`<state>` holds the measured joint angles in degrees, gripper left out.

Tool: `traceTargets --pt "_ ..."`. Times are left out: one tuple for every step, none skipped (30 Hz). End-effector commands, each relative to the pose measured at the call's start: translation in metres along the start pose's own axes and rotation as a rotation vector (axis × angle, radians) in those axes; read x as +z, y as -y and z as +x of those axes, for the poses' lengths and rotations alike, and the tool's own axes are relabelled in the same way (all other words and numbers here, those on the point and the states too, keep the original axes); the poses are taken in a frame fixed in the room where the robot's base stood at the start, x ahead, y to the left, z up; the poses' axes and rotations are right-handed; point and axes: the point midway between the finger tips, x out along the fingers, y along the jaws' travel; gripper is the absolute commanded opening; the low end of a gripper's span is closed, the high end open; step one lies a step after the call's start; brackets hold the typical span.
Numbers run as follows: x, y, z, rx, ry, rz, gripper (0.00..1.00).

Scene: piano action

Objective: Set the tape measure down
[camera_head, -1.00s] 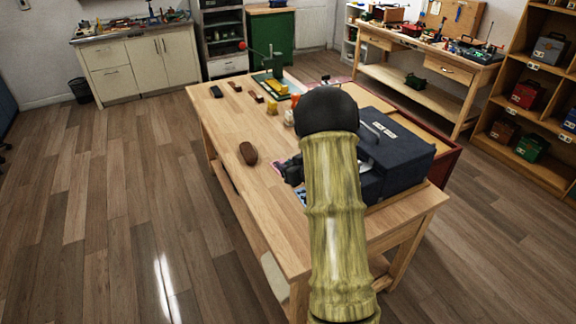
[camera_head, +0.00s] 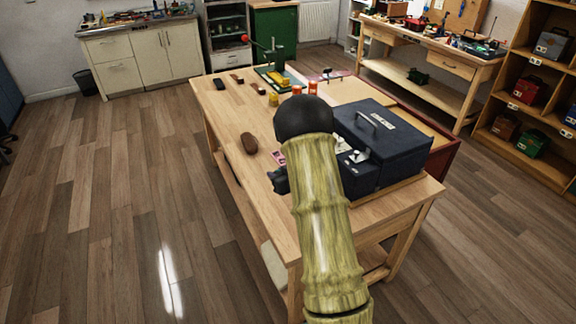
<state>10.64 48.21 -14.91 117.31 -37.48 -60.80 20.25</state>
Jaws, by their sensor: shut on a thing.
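My bamboo-patterned arm with its black rounded joint reaches over the wooden workbench (camera_head: 232,112). Only a dark part of my gripper (camera_head: 279,181) shows, left of the arm near the bench's left edge. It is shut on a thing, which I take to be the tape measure. The fingertips and the tape measure cannot be made out clearly, and the arm hides much of that area. I cannot tell whether the held thing touches the bench top.
A brown oval object (camera_head: 249,143) lies left of the arm. A dark blue case (camera_head: 395,140) stands to the right. The bench's left middle is mostly clear.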

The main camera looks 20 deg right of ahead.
Motion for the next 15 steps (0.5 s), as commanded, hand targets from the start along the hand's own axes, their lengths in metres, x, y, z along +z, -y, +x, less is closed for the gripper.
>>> traceTargets --pt "0.008 0.009 0.006 -0.002 0.003 0.001 0.00" --pt "0.013 0.014 0.009 0.000 0.003 0.002 0.00" --pt "0.020 0.020 0.013 0.004 0.005 0.004 0.00" --pt "0.025 0.025 0.015 0.006 0.005 0.005 0.00" --pt "0.031 0.031 0.018 0.010 0.006 0.006 0.00" --pt "0.040 0.038 0.022 0.015 0.006 0.008 0.00" --pt "0.047 0.044 0.026 0.019 0.006 0.010 0.00" --pt "0.055 0.051 0.029 0.025 0.007 0.012 0.00" --pt "0.067 0.061 0.033 0.031 0.008 0.015 0.00" --pt "0.076 0.069 0.035 0.037 0.009 0.017 0.00" --pt "0.088 0.076 0.038 0.046 0.011 0.020 0.00" --pt "0.102 0.086 0.040 0.057 0.012 0.024 0.00" --pt "0.113 0.093 0.041 0.066 0.011 0.028 0.00" --pt "0.122 0.098 0.041 0.077 0.010 0.032 0.00" --pt "0.135 0.103 0.041 0.091 0.009 0.037 0.00"
